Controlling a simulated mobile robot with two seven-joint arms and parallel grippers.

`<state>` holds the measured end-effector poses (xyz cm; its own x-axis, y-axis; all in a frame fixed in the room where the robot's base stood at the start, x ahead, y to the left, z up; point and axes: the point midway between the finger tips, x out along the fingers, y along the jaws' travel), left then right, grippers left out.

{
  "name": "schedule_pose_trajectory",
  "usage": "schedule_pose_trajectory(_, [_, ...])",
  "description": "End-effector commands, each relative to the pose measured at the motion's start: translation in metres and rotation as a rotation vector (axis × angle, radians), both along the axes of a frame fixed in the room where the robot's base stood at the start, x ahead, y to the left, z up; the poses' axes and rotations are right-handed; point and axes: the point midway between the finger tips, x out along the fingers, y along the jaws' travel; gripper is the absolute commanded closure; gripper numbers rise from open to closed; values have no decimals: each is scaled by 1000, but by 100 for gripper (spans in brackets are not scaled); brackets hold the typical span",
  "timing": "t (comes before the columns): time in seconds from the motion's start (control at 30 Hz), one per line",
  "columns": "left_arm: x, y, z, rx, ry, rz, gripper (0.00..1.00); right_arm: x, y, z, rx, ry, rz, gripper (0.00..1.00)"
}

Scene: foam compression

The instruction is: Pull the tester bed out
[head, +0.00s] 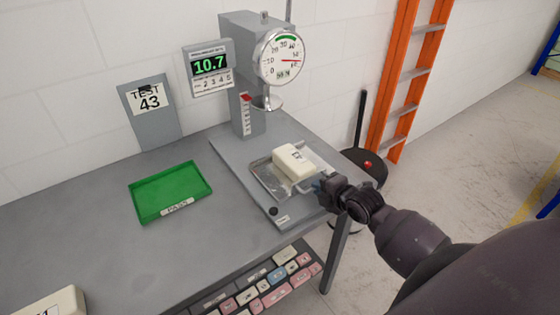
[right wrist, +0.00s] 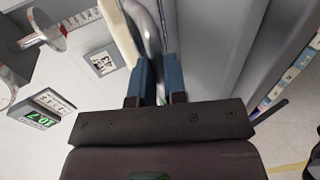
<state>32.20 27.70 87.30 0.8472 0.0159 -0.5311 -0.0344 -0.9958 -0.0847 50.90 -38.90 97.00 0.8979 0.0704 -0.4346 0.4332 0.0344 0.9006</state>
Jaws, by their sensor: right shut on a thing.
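The tester bed (head: 263,180) is a shiny metal tray on the grey base plate of the tester. It lies in front of the round press disc (head: 267,102), not directly under it. A cream foam block (head: 295,161) with a printed label sits on the bed. My right gripper (head: 319,188) is at the bed's front right edge, shut on its handle (head: 304,189). In the right wrist view the blue fingers (right wrist: 160,75) stand either side of a grey curved bar (right wrist: 151,35). My left gripper is not in view.
The tester column (head: 252,45) carries a dial gauge (head: 280,57); a display (head: 209,66) reads 10.7. A green PASS tray (head: 148,209) and a TEST 43 board (head: 150,125) stand left. Another cream block (head: 65,303) is at the lower left. An orange ladder (head: 405,75) stands behind.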

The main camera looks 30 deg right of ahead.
Motion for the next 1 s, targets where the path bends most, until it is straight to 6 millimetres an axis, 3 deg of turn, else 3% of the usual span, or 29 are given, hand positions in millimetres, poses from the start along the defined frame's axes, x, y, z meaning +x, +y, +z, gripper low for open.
schedule_pose_trajectory(0.57, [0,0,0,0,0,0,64,-42,-4,-1,-2,3,0,100])
schedule_pose_trajectory(0.6, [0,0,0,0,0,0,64,-41,-4,0,-1,1,-1,83])
schedule_pose_trajectory(0.8, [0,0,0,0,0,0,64,-41,-3,0,0,1,0,53])
schedule_pose_trajectory(1.0, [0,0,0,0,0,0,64,-41,-3,0,0,1,0,53])
